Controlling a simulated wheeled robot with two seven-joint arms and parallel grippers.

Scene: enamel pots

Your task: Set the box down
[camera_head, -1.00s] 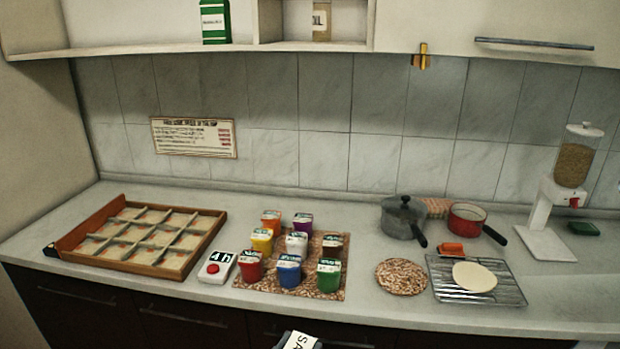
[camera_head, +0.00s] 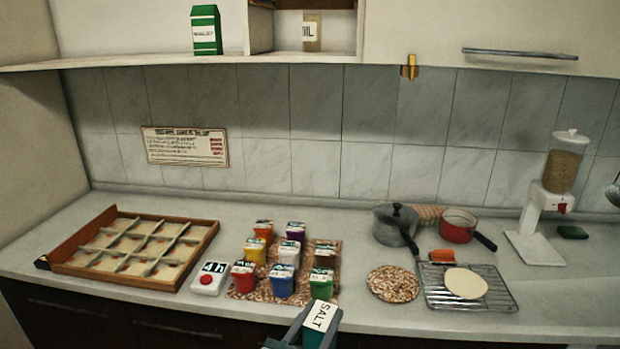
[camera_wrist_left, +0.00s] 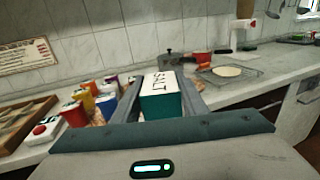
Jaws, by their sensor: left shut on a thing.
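The box is a teal box with a white label reading SALT (camera_head: 320,318). It also shows in the left wrist view (camera_wrist_left: 160,104), upright between the two fingers. My left gripper (camera_head: 308,325) is shut on it at the bottom middle of the head view, in front of the counter's front edge. The counter (camera_head: 370,318) lies beyond it. My right gripper is not in view.
A wire rack (camera_head: 507,296), a round trivet (camera_head: 394,284), a grey pot (camera_head: 390,228) and a red pan (camera_head: 457,230) are at right.

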